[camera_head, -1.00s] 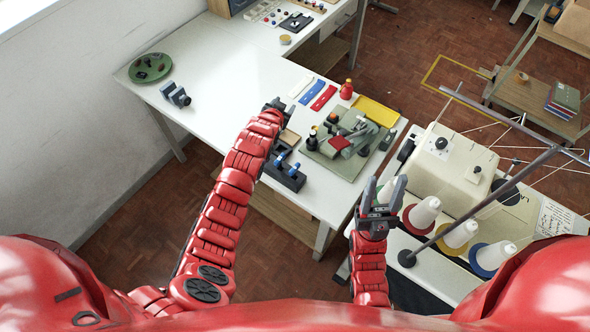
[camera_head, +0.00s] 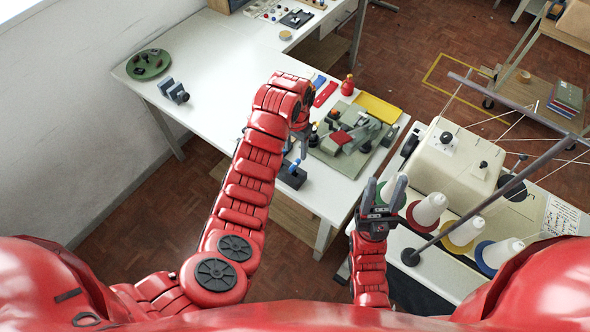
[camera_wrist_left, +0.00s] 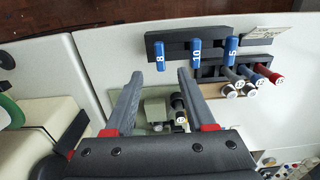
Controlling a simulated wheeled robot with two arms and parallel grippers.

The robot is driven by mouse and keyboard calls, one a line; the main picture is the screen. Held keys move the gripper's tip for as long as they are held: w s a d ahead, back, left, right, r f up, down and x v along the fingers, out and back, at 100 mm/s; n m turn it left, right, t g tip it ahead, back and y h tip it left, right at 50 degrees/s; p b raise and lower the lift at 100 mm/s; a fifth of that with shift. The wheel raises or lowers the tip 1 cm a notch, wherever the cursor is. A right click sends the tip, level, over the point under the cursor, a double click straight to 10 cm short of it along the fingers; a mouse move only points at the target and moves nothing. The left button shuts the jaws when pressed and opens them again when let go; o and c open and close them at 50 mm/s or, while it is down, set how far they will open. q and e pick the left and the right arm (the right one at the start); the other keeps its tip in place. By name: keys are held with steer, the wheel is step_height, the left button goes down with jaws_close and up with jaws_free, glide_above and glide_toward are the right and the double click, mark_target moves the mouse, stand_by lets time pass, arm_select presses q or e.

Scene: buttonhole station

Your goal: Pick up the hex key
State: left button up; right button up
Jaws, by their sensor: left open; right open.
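The hex keys have blue handles and stand in a dark rack. In the left wrist view they are marked 8 (camera_wrist_left: 159,52), 10 (camera_wrist_left: 196,50) and what looks like 5 (camera_wrist_left: 232,48); their shafts are hidden. In the head view the dark rack (camera_head: 292,178) is partly covered by my left arm, with a blue handle (camera_head: 294,165) showing. My left gripper (camera_head: 304,145) is open and empty above the table by the rack. In the wrist view its fingertips (camera_wrist_left: 160,80) point toward the 8 and 10 handles, apart from them. My right gripper (camera_head: 384,192) is open and empty, beside the thread cones.
Behind the rack is a second holder with several numbered tools (camera_wrist_left: 262,75). A green mat (camera_head: 345,160) with a grey device stands right of my left gripper. A sewing machine (camera_head: 460,165) and thread cones (camera_head: 428,210) are at right. The table's left part (camera_head: 215,75) is mostly clear.

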mark_target(295, 169)
arm_select(q)
step_height(295, 169, down, 7)
steer(key=b, duration=0.4)
step_height(295, 169, down, 2)
steer(key=shift+s+a+f+b, duration=0.15)
steer(key=shift+f+b, duration=0.1)
steer(key=shift+b, duration=0.9)
steer(key=shift+f+p, duration=0.7)
steer(key=shift+p, duration=0.15)
steer(key=shift+f, duration=0.2)
jaws_close()
